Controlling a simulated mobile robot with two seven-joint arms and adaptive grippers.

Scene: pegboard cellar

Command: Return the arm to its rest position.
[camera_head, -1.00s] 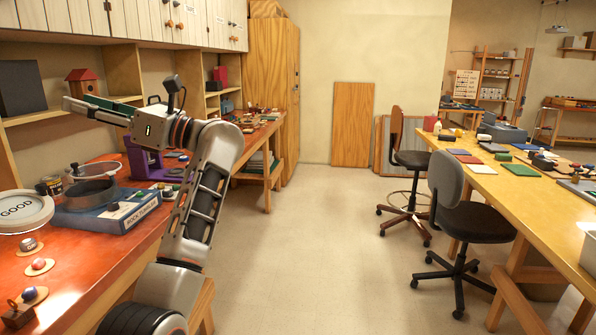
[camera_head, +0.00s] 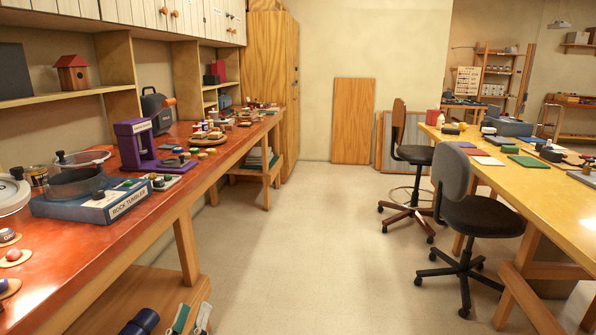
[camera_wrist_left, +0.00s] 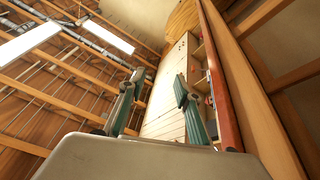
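My left gripper (camera_head: 191,312) shows only as green-padded fingertips at the bottom edge of the head view. It is low beside the front of the red-topped workbench (camera_head: 150,215), with its fingers pointing up. In the left wrist view the two fingers of the left gripper (camera_wrist_left: 159,77) stand apart with nothing between them, so it is open and empty. That view looks up at the ceiling, with the bench edge (camera_wrist_left: 216,75) along the right. Most of my left arm is out of the head view. My right gripper is not in view.
The bench bears a rock tumbler box (camera_head: 100,204), a purple press (camera_head: 134,145) and small parts. Two office chairs (camera_head: 480,218) stand by the yellow table (camera_head: 500,183) at right. The floor (camera_head: 300,240) between is clear.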

